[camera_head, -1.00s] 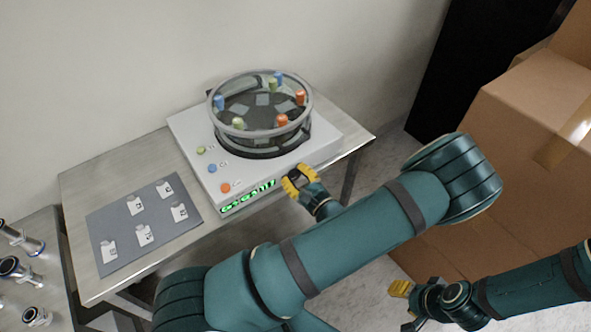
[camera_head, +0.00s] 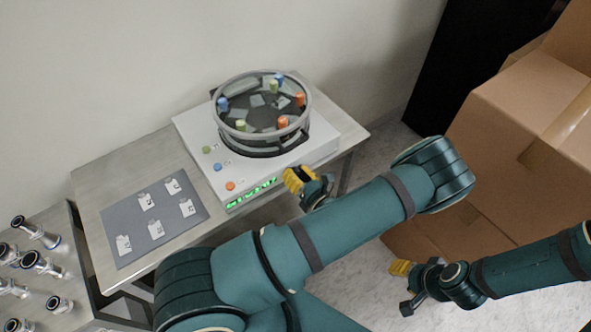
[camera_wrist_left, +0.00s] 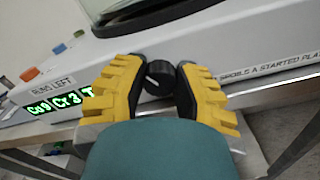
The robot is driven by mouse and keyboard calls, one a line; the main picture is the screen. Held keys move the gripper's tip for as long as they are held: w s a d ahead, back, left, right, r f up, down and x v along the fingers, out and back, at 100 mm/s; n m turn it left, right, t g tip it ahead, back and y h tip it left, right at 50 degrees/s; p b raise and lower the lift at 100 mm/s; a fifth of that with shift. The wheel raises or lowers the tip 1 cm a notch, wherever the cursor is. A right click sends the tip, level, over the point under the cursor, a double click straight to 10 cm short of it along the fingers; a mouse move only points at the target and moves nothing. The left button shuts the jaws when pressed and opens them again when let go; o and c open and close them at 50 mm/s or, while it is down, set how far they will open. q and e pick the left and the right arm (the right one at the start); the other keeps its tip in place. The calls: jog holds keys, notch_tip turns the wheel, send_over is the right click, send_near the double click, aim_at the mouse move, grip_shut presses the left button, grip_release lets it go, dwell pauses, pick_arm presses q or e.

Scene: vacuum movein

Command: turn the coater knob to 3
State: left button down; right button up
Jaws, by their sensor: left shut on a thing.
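The coater (camera_head: 205,165) is a white box on the metal table, with a dark round chamber (camera_head: 262,145) on top. In the left wrist view its small round black knob (camera_wrist_left: 159,76) with a pale pointer line sits on the front face. My left gripper (camera_head: 303,178), with yellow ribbed fingers, is at the coater's front right edge. In the left wrist view its fingers (camera_wrist_left: 161,80) are shut on the knob, one on each side. The fingers hide the knob in the head view. My right gripper (camera_head: 404,287) is open and empty over the floor.
A grey mat (camera_head: 150,247) with several labelled cards lies left of the coater on the table (camera_head: 95,180). Several metal fittings (camera_head: 38,262) stand at lower left. Cardboard boxes (camera_head: 510,140) stand at right. Colored buttons (camera_head: 218,167) line the coater's left side.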

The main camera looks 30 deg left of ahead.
pick_arm(q)
jog(key=shift+w+r+m, duration=0.1)
jog(key=shift+r+m, duration=0.15)
jog(key=shift+m, duration=0.65)
jog(key=c, duration=1)
grip_release()
jog(key=shift+o, duration=0.4)
jog(key=shift+f, duration=0.15)
jog(key=v, duration=1.2)
